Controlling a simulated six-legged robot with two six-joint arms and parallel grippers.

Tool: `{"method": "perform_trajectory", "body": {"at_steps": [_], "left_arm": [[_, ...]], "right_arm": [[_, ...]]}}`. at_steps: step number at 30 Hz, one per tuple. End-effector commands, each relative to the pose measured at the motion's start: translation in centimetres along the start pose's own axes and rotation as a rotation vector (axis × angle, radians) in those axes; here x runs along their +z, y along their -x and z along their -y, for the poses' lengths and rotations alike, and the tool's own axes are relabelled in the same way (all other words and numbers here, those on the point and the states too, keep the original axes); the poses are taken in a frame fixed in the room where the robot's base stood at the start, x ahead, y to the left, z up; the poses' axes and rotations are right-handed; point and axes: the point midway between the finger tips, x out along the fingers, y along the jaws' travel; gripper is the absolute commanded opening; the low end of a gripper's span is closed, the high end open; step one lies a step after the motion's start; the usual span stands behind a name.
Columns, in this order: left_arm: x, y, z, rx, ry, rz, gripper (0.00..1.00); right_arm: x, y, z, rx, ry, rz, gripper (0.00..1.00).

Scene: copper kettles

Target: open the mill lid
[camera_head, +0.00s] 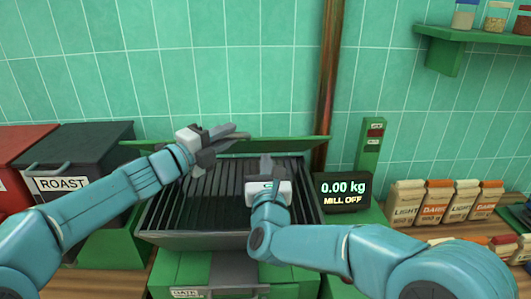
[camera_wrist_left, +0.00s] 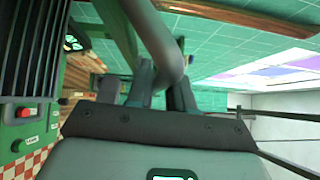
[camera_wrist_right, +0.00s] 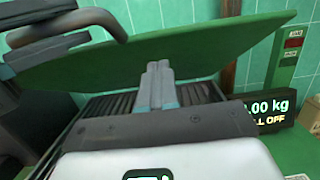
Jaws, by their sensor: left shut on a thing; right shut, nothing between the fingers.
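The mill's green lid (camera_head: 285,146) is tilted up at the back of the hopper, seen nearly edge-on in the head view. The right wrist view shows its broad green face (camera_wrist_right: 190,48) sloping above the dark slats. My left gripper (camera_head: 222,137) is shut on the lid's grey handle, whose curved bar (camera_wrist_left: 160,38) runs between the fingers in the left wrist view. The handle also shows at the upper left of the right wrist view (camera_wrist_right: 75,20). My right gripper (camera_head: 266,162) is shut and empty above the slatted hopper (camera_head: 165,215), in front of the lid.
A display (camera_head: 343,191) reading "0.00 kg MILL OFF" stands right of the hopper, beside a green post (camera_head: 369,150). A copper pipe (camera_head: 328,80) rises behind the lid. A dark ROAST bin (camera_head: 85,150) stands left. Several coffee bags (camera_head: 437,201) stand right.

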Motion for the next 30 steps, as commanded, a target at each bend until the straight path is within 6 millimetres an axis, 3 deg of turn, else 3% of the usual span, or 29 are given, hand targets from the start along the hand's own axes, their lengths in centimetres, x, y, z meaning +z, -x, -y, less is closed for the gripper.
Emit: {"method": "perform_trajectory", "body": {"at_steps": [6, 18, 24, 30], "left_arm": [[0.0, 0.0, -0.1, 0.001, 0.0, 0.001, 0.0], [0.0, 0.0, -0.1, 0.001, 0.001, 0.001, 0.0], [-0.1, 0.0, -0.1, 0.003, 0.001, -0.002, 0.0], [-0.2, -0.1, -0.5, 0.008, 0.003, -0.005, 0.0]], "right_arm": [[1.8, -1.6, 0.0, 0.0, 0.0, 0.003, 0.0], [2.1, -1.9, 0.0, 0.0, 0.0, 0.0, 0.0], [3.8, -3.3, 0.1, -0.004, -0.001, -0.042, 0.0], [4.2, -3.5, 0.2, -0.003, 0.001, -0.05, 0.0]]}}
